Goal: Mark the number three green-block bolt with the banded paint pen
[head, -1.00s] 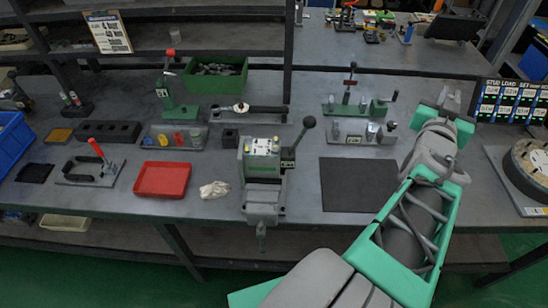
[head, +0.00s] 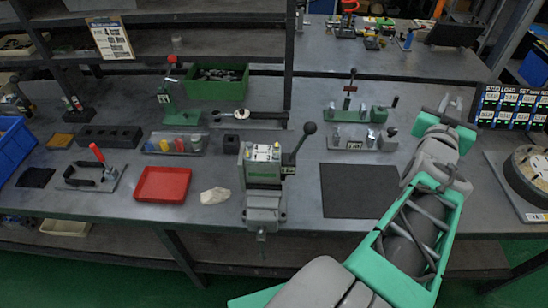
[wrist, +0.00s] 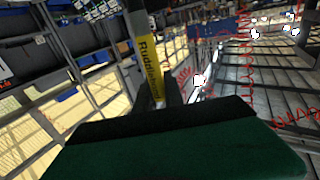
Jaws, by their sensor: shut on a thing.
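My gripper (head: 449,107) is raised above the right side of the bench, pointing away from the robot. In the wrist view it is shut on the paint pen (wrist: 150,60), which has a dark body and a yellow band with black lettering. The pen's tip is not clear. A block with a green front face (head: 263,172) sits in the grey vise (head: 265,207) at the bench's middle front. Small yellow and pale spots show on its top; bolt numbers are too small to read. My gripper is well to the right of this block and apart from it.
A black lever (head: 306,135) stands up at the vise's right. A bare dark mat (head: 360,190) lies between vise and arm. A red tray (head: 163,184) and a pale cloth (head: 214,196) lie left. A green-based fixture (head: 350,112) stands behind the mat.

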